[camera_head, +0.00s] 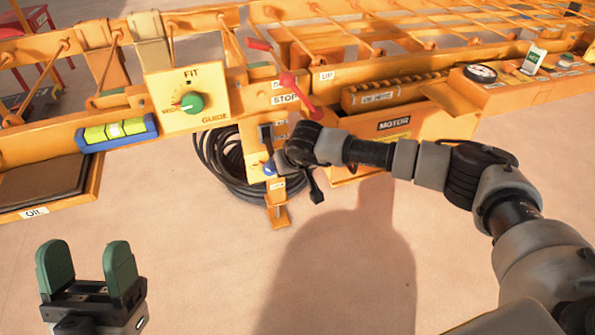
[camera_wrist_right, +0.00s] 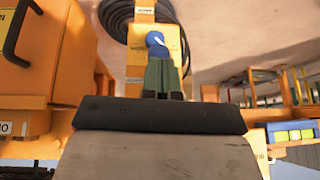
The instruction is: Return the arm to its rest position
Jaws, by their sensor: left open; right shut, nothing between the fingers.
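My right arm (camera_head: 430,165) reaches in from the right to the post below the STOP label. Its fingers are hard to make out in the head view. In the right wrist view, the green fingers of my right gripper (camera_wrist_right: 162,78) are shut together with nothing between them. A blue knob (camera_wrist_right: 156,42) shows just beyond the fingertips; I cannot tell whether they touch. The knob also shows in the head view (camera_head: 270,168). My left gripper (camera_head: 87,266) is open and empty, over the floor at the lower left.
The orange machine spans the back, with a FIT dial (camera_head: 192,102), a spirit level (camera_head: 117,131), red levers (camera_head: 287,81), a STOP label (camera_head: 285,99) and a motor box (camera_head: 395,124). A coiled black hose (camera_head: 225,165) hangs behind the post. The floor in front is clear.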

